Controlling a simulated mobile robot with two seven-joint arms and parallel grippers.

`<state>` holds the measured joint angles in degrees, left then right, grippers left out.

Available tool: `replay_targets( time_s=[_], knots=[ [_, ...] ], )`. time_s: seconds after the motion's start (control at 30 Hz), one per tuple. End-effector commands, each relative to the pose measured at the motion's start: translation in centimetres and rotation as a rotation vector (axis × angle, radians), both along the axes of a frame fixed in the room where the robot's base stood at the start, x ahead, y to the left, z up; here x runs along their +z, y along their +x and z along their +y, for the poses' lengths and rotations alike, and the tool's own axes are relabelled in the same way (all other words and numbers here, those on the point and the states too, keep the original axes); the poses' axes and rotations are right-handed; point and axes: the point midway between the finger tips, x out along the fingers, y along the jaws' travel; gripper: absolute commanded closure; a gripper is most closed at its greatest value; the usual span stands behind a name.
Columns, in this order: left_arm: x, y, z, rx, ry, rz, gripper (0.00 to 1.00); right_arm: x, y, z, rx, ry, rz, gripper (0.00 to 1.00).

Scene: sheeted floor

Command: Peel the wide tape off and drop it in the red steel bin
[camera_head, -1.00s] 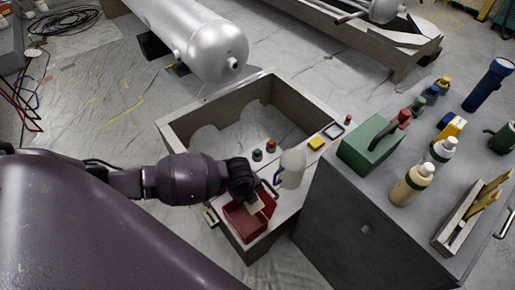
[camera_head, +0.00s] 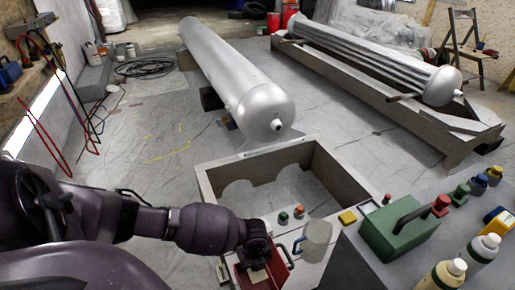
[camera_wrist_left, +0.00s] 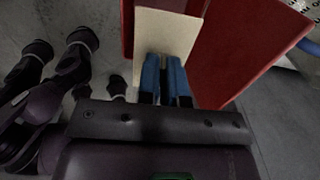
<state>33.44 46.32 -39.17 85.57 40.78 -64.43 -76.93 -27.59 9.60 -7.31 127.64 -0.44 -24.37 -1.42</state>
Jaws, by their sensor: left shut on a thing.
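My left gripper (camera_head: 257,258) is over the red bin (camera_head: 278,270) at the bottom of the head view. In the left wrist view its blue fingers (camera_wrist_left: 164,78) are shut on a flat cream piece, seemingly the wide tape (camera_wrist_left: 163,34). The tape hangs out past the fingertips, with red bin walls (camera_wrist_left: 240,50) around it. In the head view only a small pale patch of tape (camera_head: 258,276) shows below the gripper. I cannot tell whether it touches the bin. My right gripper is not in view.
Beside the bin stand a clear jug (camera_head: 317,240) and a yellow block (camera_head: 348,217). A green case (camera_head: 395,230) and bottles (camera_head: 483,248) stand at right.

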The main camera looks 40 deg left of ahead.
Motion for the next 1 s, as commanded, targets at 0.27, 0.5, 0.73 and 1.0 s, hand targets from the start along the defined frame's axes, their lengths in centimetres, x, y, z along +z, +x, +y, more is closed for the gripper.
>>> replay_targets(
  time_s=[0.27,0.5,0.73,1.0],
  knots=[
    [-3.2,-0.4,0.0,0.0,-0.001,0.01,1.0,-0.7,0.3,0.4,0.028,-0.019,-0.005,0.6],
    [-5.4,-0.4,-0.1,-0.001,0.0,0.01,1.0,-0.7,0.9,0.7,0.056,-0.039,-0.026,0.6],
    [-6.4,-0.2,-0.1,0.0,-0.001,0.005,1.0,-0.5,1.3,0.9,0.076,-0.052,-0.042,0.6],
    [-6.5,0.0,-0.1,-0.001,-0.001,0.0,1.0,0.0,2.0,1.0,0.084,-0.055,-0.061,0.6]
  ],
)
